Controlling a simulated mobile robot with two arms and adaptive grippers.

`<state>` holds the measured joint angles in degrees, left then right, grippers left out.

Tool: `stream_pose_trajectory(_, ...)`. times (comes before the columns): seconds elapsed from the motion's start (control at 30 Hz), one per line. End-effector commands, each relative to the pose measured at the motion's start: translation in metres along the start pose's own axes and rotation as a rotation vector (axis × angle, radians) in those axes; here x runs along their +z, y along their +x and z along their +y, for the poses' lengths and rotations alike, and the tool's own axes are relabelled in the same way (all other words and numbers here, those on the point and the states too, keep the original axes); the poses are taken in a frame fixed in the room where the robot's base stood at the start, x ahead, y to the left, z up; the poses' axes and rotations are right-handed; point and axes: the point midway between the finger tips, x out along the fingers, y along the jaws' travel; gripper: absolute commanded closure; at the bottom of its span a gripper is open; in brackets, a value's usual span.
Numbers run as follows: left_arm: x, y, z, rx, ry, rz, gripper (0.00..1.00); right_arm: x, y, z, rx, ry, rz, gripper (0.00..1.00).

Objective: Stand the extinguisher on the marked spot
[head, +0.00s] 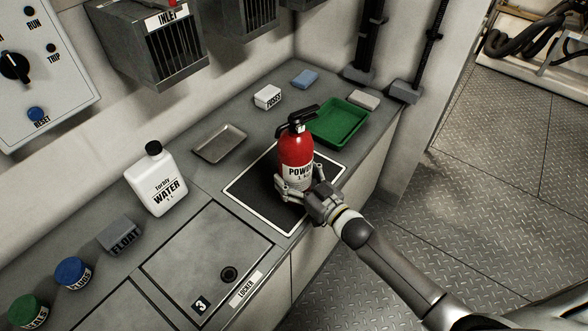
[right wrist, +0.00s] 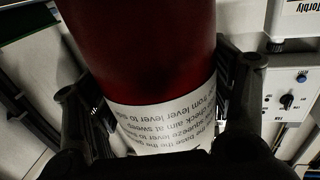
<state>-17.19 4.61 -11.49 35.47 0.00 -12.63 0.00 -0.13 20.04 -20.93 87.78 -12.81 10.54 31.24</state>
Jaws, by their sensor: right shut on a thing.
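The red extinguisher (head: 295,152) with a black handle and a white label stands upright over the black mat with a white border (head: 250,193), the marked spot, on the grey counter. I cannot tell whether its base touches the mat. My right gripper (head: 299,188) is shut around its lower body from the front right. In the right wrist view the extinguisher (right wrist: 145,50) fills the middle, with a finger on each side. My left gripper is not in view.
A green tray (head: 343,139) with raised sides lies close behind the extinguisher. A metal tray (head: 200,152) and a white water bottle (head: 158,186) are to the left. A white box (head: 267,97) and blue block (head: 305,79) stand farther back. Counter hatches lie in front left.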

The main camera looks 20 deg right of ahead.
Motion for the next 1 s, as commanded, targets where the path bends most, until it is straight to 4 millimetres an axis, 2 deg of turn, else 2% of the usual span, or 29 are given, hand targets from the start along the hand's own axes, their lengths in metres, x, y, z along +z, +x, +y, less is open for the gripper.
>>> stream_pose_trajectory(0.03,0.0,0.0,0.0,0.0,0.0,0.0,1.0,-0.005,0.003,0.001,-0.001,-0.001,0.02,0.97)
stream_pose_trajectory(0.47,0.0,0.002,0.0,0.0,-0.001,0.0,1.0,0.001,0.003,0.001,-0.002,-0.002,0.021,0.97)
stream_pose_trajectory(0.5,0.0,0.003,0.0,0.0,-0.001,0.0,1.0,0.009,0.0,0.001,0.001,-0.001,0.004,0.24)
stream_pose_trajectory(0.67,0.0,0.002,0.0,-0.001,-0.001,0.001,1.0,0.009,0.0,0.001,0.001,-0.001,0.004,0.04)
stream_pose_trajectory(1.0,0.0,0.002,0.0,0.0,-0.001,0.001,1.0,0.008,0.0,0.001,0.001,-0.001,0.004,0.04)
